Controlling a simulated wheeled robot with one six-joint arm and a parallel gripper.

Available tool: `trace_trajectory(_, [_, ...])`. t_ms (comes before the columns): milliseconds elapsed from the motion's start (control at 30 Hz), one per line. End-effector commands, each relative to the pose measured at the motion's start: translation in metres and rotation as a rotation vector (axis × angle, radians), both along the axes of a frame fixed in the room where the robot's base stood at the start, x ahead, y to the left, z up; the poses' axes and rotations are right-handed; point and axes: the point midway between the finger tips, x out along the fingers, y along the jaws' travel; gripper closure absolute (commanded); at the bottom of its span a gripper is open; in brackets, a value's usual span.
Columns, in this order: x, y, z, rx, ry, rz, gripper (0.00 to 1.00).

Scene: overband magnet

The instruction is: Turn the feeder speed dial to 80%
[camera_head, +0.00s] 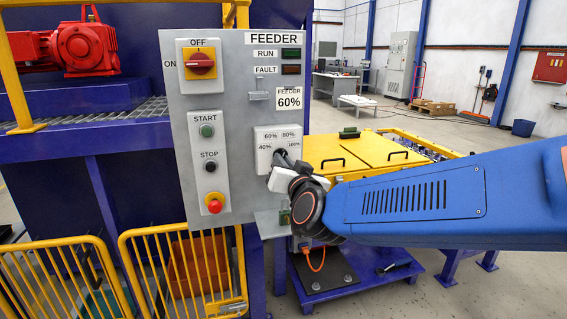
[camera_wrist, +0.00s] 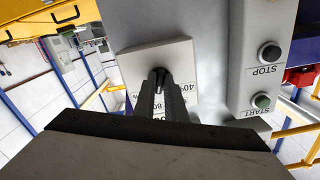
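The grey control panel (camera_head: 235,100) stands upright at the centre of the head view. Its feeder speed dial plate (camera_head: 266,136) has 40%, 60%, 80% and 100% marks. A display label (camera_head: 288,98) reads "FEEDER 60%". My gripper (camera_head: 283,160) reaches the plate from the lower right and hides most of the dial there. In the wrist view the dark feeder speed dial (camera_wrist: 159,72) shows between the tips of my gripper (camera_wrist: 160,85). The fingers are close together and look shut on it. The dial's pointer direction is hidden.
Left of the dial are the START button (camera_head: 207,131), STOP button (camera_head: 211,167), red emergency button (camera_head: 215,206) and red-yellow OFF/ON switch (camera_head: 201,64). Yellow railings (camera_head: 185,270) stand below. A yellow-topped unit (camera_head: 365,150) lies behind my arm.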

Motion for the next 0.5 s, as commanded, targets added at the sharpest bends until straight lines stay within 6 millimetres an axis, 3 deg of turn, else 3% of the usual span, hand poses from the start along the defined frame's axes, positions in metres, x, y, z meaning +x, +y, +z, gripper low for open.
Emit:
trace_trajectory(67, [-0.0001, -0.0001, -0.0003, 0.000, 0.000, 0.000, 0.72])
trace_trajectory(500, [-0.0081, -0.0022, 0.0009, 0.001, -0.001, 0.001, 0.72])
